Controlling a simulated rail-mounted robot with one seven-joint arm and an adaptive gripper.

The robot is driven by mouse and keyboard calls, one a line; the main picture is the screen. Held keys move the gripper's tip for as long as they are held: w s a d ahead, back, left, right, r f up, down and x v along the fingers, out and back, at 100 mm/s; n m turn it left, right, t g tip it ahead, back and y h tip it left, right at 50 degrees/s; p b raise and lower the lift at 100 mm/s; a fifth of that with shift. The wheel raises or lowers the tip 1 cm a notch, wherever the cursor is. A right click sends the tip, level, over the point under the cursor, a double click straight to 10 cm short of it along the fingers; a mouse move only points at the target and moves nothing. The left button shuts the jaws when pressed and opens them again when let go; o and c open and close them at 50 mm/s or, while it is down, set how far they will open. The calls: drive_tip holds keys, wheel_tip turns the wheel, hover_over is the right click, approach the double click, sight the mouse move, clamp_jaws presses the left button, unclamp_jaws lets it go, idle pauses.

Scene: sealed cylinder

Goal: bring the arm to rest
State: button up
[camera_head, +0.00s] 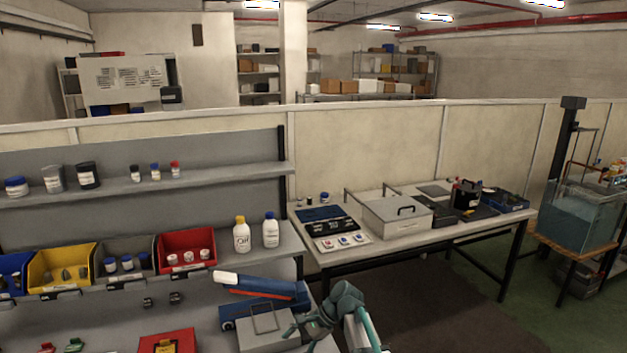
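My arm (348,298) enters at the bottom centre, grey and teal. It bends at a rounded joint and points down and left. My gripper (296,333) is small and dark green, at the right side of a grey box with a wire handle (262,340) on the near bench. I cannot tell whether the gripper touches the box or is apart from it. The fingers are too small to show whether they are open or shut. No object can be made out between them.
A blue device with a white end (262,285) lies behind the grey box. Yellow (62,266) and red (187,250) bins and two white bottles (242,236) stand at the back. A side table (440,232) holds a metal box (397,216). A water tank (578,217) stands far right. Floor between is clear.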

drive_tip(key=s+d+f+n+t+h, duration=0.1)
drive_tip(key=s+d+f+n+h, duration=0.35)
drive_tip(key=s+d+f, duration=0.4)
drive_tip(key=s+d+f+n+t+h, duration=0.1)
drive_tip(key=s+d+f+n+h, duration=0.4)
drive_tip(key=s+d, duration=0.7)
drive_tip(key=s+d+f+g+y+b, duration=0.1)
drive_tip(key=s+f+g+b, duration=0.6)
drive_tip(key=s+f, duration=1.9)
wheel_tip(320, 180, down, 4)
drive_tip(key=d+n+b, duration=0.1)
drive_tip(key=b, duration=0.2)
drive_tip(key=shift+s+r, duration=0.25)
drive_tip(key=shift+s, duration=0.05)
